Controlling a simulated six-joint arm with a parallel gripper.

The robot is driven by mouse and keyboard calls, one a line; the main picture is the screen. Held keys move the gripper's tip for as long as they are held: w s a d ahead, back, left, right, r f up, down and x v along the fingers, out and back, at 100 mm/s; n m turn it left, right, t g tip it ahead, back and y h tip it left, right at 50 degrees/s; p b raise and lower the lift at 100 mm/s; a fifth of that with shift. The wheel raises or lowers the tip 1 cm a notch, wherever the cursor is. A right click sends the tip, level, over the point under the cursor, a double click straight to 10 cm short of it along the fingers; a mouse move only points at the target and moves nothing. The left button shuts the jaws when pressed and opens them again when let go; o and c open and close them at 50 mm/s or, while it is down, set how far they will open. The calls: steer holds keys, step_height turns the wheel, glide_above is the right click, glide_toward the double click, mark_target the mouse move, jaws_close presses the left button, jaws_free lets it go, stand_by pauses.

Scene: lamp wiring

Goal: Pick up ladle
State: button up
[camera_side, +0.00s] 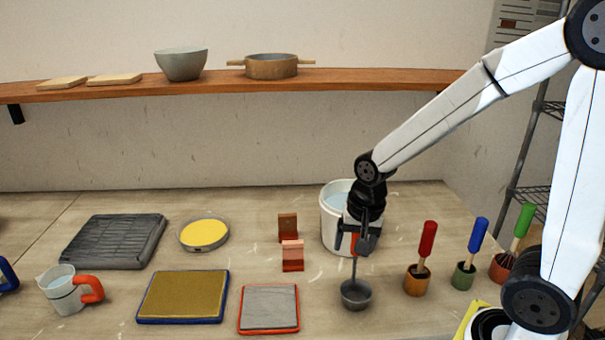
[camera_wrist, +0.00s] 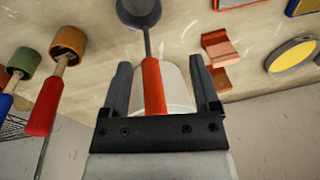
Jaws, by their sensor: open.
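The ladle has a dark grey bowl (camera_side: 356,294) and a red-orange handle (camera_wrist: 153,85). In the side view it is upright, its bowl low at or near the table in front of the white bucket. My gripper (camera_side: 359,240) points down at the ladle's handle. In the wrist view my gripper (camera_wrist: 160,82) is open, with the handle between its two fingers and a gap on both sides. The ladle's bowl (camera_wrist: 138,12) shows at the top of the wrist view. Whether the bowl touches the table is hard to tell.
A white bucket (camera_side: 335,225) of liquid stands right behind my gripper. Red-brown blocks (camera_side: 292,257) stand to the left. Pots with red (camera_side: 427,240), blue (camera_side: 478,235) and green (camera_side: 523,220) handled tools stand to the right. Trays (camera_side: 183,320) lie further left.

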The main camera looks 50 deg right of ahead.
steer(key=d+r+m, duration=0.1)
steer(key=m, duration=0.4)
steer(key=w+d+r+m+g, duration=0.1)
steer(key=r+m, duration=0.1)
steer(key=m, duration=0.3)
steer(key=w+d+r+m, duration=0.1)
steer(key=r+m, duration=0.1)
steer(key=m, duration=0.2)
steer(key=shift+w+d+r+m, duration=0.15)
steer(key=shift+d+m, duration=0.1)
steer(key=shift+m, duration=0.15)
steer(key=m, duration=0.1)
steer(key=r+m, duration=0.1)
steer(key=m, duration=0.1)
steer(key=d+m+g, duration=0.1)
steer(key=shift+w+r+y, duration=0.1)
steer(key=shift+r+y, duration=0.2)
steer(key=shift+r, duration=0.05)
steer(key=shift+m, duration=0.3)
steer(key=shift+f, duration=0.1)
steer(key=shift+f, duration=1.25)
steer(key=shift+f, duration=0.1)
